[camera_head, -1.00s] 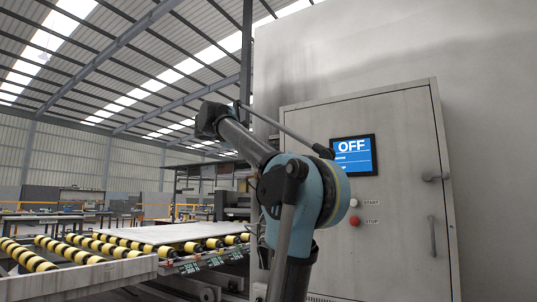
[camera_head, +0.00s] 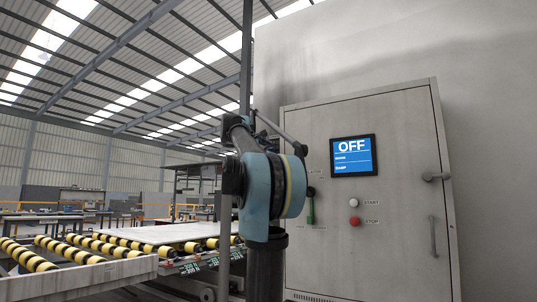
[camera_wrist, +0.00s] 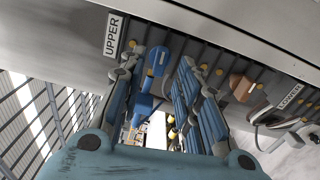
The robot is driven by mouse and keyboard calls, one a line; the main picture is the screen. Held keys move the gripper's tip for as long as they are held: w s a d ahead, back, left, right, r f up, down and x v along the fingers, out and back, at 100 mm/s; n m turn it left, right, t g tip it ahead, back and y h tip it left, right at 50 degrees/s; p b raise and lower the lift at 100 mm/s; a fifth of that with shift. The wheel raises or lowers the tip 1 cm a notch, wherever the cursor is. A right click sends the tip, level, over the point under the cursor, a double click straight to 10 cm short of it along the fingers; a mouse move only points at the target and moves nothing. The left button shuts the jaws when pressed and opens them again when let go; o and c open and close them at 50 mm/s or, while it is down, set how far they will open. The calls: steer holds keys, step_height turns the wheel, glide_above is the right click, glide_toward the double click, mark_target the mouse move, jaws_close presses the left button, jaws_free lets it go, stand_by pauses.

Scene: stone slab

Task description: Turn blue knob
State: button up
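In the wrist view, my gripper (camera_wrist: 160,85) has its two blue fingers spread apart, with a gap between them. A blue knob-like part with a yellow spot (camera_wrist: 155,60) shows between the fingertips, closer to the left finger, near the label UPPER (camera_wrist: 114,35). I cannot tell whether a finger touches it. In the head view, my gripper and the blue knob cannot be made out; my arm stands in front of the cabinet's left side.
The grey cabinet (camera_head: 395,250) has an OFF screen (camera_head: 352,156), a white START button (camera_head: 354,203), a red STOP button (camera_head: 354,221) and a green handle (camera_head: 310,207). A brown knob (camera_wrist: 242,88) lies near the LOWER label (camera_wrist: 290,97). A roller conveyor (camera_head: 75,250) stands at left.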

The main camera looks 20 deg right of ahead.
steer(key=shift+x, duration=1.95)
jaws_close()
steer(key=shift+n, duration=0.7)
jaws_free()
